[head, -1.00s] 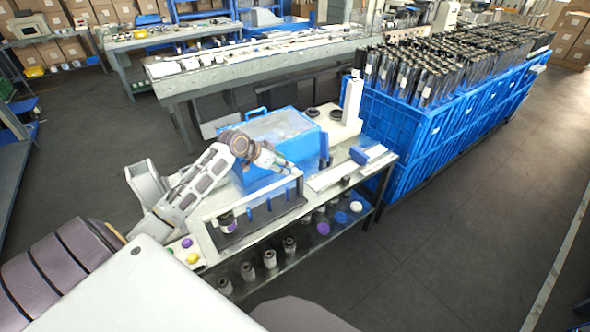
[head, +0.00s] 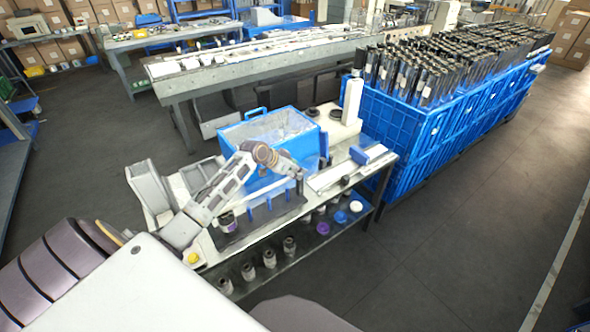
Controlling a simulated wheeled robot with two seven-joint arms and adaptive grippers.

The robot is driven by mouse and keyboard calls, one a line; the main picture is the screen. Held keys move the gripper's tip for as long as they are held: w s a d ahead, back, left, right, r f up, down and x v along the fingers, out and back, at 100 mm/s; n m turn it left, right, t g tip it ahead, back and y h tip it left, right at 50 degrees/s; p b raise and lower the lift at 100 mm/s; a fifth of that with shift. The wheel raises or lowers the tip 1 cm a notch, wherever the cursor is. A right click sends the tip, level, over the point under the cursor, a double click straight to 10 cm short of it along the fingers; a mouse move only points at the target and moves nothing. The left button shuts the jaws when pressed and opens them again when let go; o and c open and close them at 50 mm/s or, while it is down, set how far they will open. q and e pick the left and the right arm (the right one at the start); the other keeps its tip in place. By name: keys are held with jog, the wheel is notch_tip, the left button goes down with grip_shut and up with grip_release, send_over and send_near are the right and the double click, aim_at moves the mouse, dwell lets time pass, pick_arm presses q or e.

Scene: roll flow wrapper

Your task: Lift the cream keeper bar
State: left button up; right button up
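A pale cream bar (head: 268,192), which looks like the keeper bar, runs along the tops of the blue upright posts (head: 268,209) on the bench-top machine. My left arm reaches over the machine from the left and partly covers the bar. My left gripper (head: 297,174) points right and down near the bar's right end. It is small here, and I cannot tell whether its fingers are open or touch the bar. My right gripper is not in view.
A blue open bin (head: 270,130) stands behind the posts. A dark roll (head: 228,221) sits at their left end. A blue block (head: 359,155) and pale rail lie right. Blue crates (head: 425,130) of dark rolls stand beyond. A lower shelf (head: 262,280) holds several small rolls.

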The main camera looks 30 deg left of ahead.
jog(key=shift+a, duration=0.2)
pick_arm(q)
jog(key=c, duration=0.4)
grip_shut()
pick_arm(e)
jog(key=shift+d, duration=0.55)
pick_arm(q)
jog(key=shift+r, duration=0.1)
